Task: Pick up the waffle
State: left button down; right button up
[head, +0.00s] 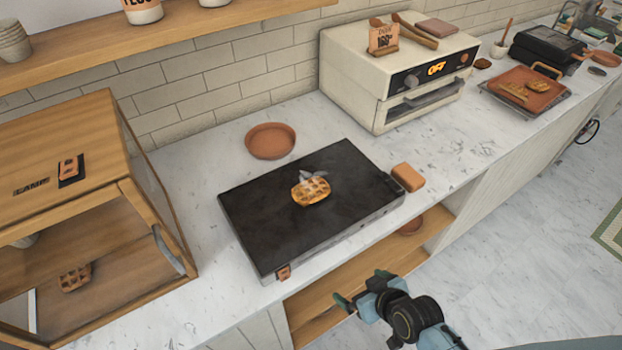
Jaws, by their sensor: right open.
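A golden-brown waffle (311,191) lies on the black griddle plate (270,225), near its middle. A small grey shape touches its far side; I cannot tell what it is. A second waffle (75,277) lies inside the wooden case (150,200) at the left. Another waffle-like piece (538,87) lies on an orange-brown board at the far right. My right gripper (363,288) is open and empty. It shows in front of the counter, below and to the right of the griddle, apart from the waffle. My left gripper is not in view.
A terracotta dish (270,141) stands behind the griddle. An orange-brown block (407,177) lies at its right. A cream oven (385,75) stands at the back. An open wooden shelf (330,305) is under the counter. Bare counter (450,150) lies right of the block.

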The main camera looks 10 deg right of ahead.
notch_tip(320, 180, up, 11)
jog(key=w+a+t+y+p, duration=0.1)
jog(key=w+a+t, duration=0.1)
jog(key=w, duration=0.1)
jog(key=t+y+p, duration=0.1)
jog(key=t, duration=0.3)
send_near(311, 188)
jog(key=w, duration=0.2)
jog(key=shift+w+a+f+n, duration=0.15)
jog(key=shift+w+f+n, duration=0.2)
jog(key=shift+w+n, duration=0.05)
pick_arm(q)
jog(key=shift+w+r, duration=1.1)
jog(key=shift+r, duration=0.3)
pick_arm(e)
jog(key=shift+a+x, duration=0.15)
jog(key=shift+x, duration=1.25)
jog(key=shift+a+x, duration=0.1)
jog(key=shift+x, duration=1.3)
jog(key=shift+s, duration=0.15)
jog(key=shift+c, duration=0.4)
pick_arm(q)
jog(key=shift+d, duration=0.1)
pick_arm(e)
jog(key=c, duration=0.9)
